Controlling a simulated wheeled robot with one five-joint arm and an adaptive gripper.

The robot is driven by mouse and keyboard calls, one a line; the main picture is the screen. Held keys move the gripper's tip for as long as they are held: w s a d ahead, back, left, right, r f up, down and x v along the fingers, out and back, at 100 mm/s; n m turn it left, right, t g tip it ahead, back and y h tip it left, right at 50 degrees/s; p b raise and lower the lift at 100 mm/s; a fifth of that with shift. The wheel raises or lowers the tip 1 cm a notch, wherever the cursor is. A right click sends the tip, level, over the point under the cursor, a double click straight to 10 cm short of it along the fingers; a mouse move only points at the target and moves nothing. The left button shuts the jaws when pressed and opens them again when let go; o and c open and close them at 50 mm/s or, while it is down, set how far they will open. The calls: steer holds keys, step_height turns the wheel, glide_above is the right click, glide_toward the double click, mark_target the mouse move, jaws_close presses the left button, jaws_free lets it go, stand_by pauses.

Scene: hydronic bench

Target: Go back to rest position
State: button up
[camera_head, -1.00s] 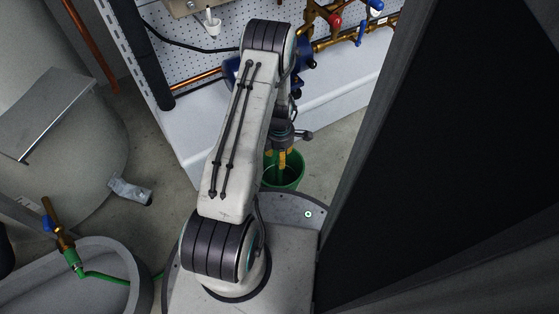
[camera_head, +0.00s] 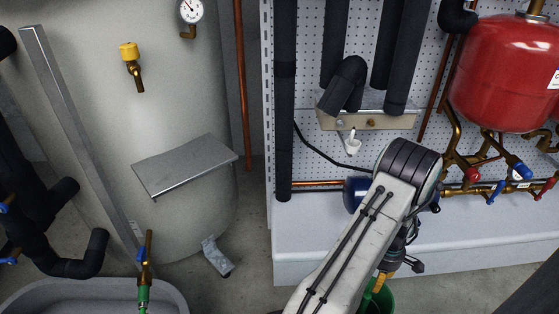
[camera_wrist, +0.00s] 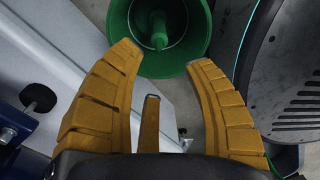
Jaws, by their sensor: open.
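My gripper (camera_wrist: 166,58) shows in the wrist view with its yellow fingers spread wide and nothing between them. The green bucket (camera_wrist: 197,58) lies beyond the fingertips, with a green, stem-like part (camera_wrist: 159,30) inside it. In the head view my gripper (camera_head: 380,283) is small and mostly hidden by my arm; it points down over the bucket (camera_head: 384,302) at the bottom edge. My arm is bent at the elbow and reaches forward in front of the white bench. I cannot tell from these views whether the fingers touch the bucket.
The white bench ledge (camera_head: 480,241) runs close behind the arm, with copper and brass pipework above it. A red vessel (camera_head: 505,75) hangs at the right. A large grey tank (camera_head: 185,100) stands left, and a grey tub (camera_head: 75,290) sits at bottom left. Bare floor shows between tank and bench.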

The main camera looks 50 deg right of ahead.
steer(key=w+a+r+p, duration=0.1)
steer(key=w+r+p, duration=0.45)
steer(key=r, duration=0.45)
steer(key=w+a+r+p, duration=0.1)
steer(key=w+r+p, duration=0.3)
steer(key=w+r, duration=0.4)
steer(key=w+a+r+h+p, duration=0.1)
steer(key=w+a+r+p, duration=0.3)
steer(key=r, duration=0.4)
steer(key=w+a+r+m+p, duration=0.1)
steer(key=w+a+r+p, duration=0.25)
steer(key=r, duration=0.35)
steer(key=w+a+r+h+p, duration=0.1)
steer(key=w+a+r+p, duration=0.3)
steer(key=r, duration=0.4)
steer(key=w+a+r+m+t+p, duration=0.1)
steer(key=w+a+r+t+p, duration=0.1)
steer(key=a+r+p, duration=1.2)
steer(key=s+a+r+p, duration=0.3)
steer(key=a+r, duration=0.3)
steer(key=r, duration=0.2)
steer(key=s+a+r+m+t+y+p, duration=0.1)
steer(key=s+a+r+p, duration=0.2)
steer(key=a+r, duration=0.3)
step_height(320, 180, up, 4)
steer(key=shift+a+f+m+y+p, duration=0.25)
steer(key=shift+a+m+y+p, duration=0.1)
steer(key=shift+p, duration=0.35)
